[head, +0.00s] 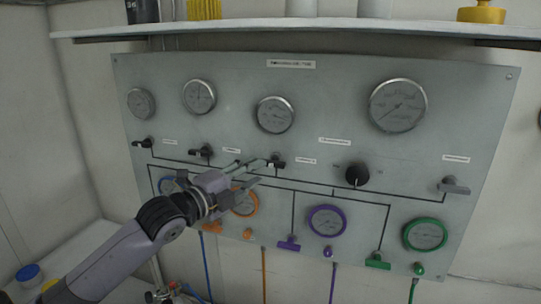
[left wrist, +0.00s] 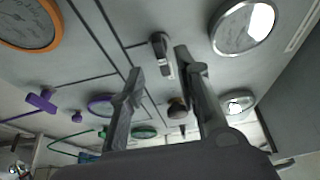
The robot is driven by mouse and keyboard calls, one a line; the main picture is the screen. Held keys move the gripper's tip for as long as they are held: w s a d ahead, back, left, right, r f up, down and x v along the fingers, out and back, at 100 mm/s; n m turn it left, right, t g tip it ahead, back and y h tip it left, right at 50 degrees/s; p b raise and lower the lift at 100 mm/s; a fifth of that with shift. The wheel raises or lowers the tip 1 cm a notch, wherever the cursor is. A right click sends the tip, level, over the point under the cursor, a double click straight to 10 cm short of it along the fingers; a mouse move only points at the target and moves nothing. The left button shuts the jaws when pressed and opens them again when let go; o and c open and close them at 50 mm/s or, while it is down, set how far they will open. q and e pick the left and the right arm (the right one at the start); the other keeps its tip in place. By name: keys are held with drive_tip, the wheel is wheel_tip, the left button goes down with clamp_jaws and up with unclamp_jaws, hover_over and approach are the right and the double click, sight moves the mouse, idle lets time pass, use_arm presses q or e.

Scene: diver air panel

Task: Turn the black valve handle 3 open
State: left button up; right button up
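The black valve handle 3 (head: 276,162) is on the grey panel, below the third round gauge, with its lever pointing left in the head view. In the left wrist view the handle (left wrist: 161,55) shows between the two fingertips, apparently a little beyond them. My left gripper (head: 262,170) is open, its fingers reaching toward the handle from the lower left. In the left wrist view the gripper (left wrist: 159,62) has a clear gap between its fingers, and nothing is gripped. I cannot tell whether a fingertip touches the handle. My right gripper is not in view.
Other black handles (head: 205,152) sit to the left, a black knob (head: 357,175) and a grey lever (head: 454,186) to the right. An orange gauge (head: 243,202) is just below my gripper. Purple (head: 289,244) and green (head: 377,261) valves are lower. A shelf (head: 330,27) overhangs the panel.

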sight(270, 166)
use_arm(q)
drive_tip(key=p+x, duration=0.2)
drive_tip(key=x, duration=0.4)
drive_tip(key=shift+s+d+r, duration=0.15)
drive_tip(key=shift+s+d, duration=0.05)
drive_tip(key=shift+w+d, duration=0.25)
drive_tip(key=shift+w, duration=0.15)
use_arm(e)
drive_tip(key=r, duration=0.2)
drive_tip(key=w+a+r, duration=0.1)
use_arm(q)
drive_tip(key=shift+c, duration=0.2)
clamp_jaws()
